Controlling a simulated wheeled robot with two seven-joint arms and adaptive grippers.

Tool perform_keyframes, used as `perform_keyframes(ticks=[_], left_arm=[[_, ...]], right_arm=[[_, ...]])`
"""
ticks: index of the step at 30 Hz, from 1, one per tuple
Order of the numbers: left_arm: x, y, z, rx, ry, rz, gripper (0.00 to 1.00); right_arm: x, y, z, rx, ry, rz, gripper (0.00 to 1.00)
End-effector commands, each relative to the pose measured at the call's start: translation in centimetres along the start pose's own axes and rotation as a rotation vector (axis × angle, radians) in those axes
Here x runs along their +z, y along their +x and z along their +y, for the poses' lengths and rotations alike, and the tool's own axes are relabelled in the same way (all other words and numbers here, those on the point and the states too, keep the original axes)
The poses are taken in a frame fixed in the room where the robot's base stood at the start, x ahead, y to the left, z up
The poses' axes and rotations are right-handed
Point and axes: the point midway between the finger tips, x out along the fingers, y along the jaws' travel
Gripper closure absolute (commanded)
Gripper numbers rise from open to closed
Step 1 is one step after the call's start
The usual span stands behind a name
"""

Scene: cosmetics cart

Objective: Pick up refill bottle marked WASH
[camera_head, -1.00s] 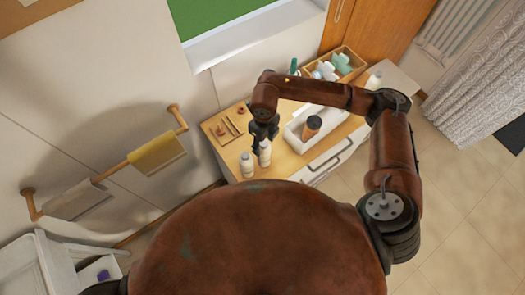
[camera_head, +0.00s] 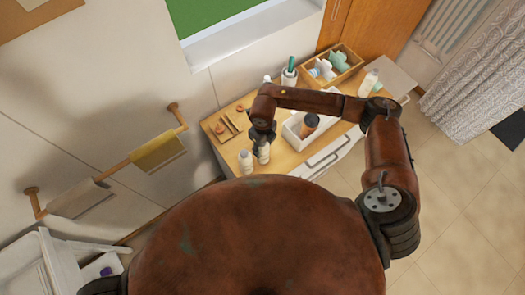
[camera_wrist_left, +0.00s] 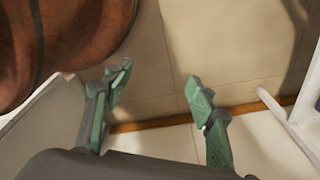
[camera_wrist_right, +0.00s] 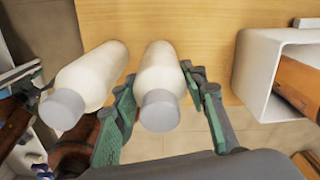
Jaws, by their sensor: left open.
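Two pale bottles with grey caps stand side by side at the cart's near left end. One bottle (camera_head: 264,153) is between the fingers of my right gripper (camera_head: 262,140); the other bottle (camera_head: 246,162) stands just left of it. In the right wrist view, the first bottle (camera_wrist_right: 160,80) lies between the green fingers, very close to both; I cannot tell whether they press on it. The second bottle (camera_wrist_right: 85,85) is outside the left finger. No WASH marking is readable on either. My left gripper (camera_wrist_left: 160,85) is open and empty, away from the cart.
A white bin (camera_head: 292,131) holds a brown bottle with a dark top (camera_head: 309,122), right of my right gripper. A wooden box (camera_head: 350,58) and a pale bottle (camera_head: 369,82) stand farther back. A small wooden rack (camera_head: 228,127) lies on the left.

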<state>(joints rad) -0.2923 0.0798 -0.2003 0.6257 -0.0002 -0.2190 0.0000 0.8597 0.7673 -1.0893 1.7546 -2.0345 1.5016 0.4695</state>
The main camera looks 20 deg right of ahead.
Motion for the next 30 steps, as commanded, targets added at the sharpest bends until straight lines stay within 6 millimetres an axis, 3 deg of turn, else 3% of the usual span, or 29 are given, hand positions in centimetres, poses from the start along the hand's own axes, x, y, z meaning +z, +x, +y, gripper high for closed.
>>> perform_keyframes(ticks=[11,22,28,30], left_arm=[[1.6,-0.1,0.1,0.001,-0.004,-0.020,0.48],[1.2,0.1,0.1,0.000,-0.003,-0.015,0.48],[1.1,0.6,0.1,0.000,-0.003,-0.013,0.48],[1.1,1.0,0.1,0.001,-0.003,-0.013,0.48]], right_arm=[[0.0,-0.1,0.0,0.000,0.000,-0.001,0.94],[0.1,-0.7,-0.1,0.000,0.001,-0.002,0.95],[0.1,-3.1,-0.1,-0.002,-0.001,-0.004,0.95],[-0.8,-4.1,-0.2,-0.002,0.000,-0.004,0.95]])
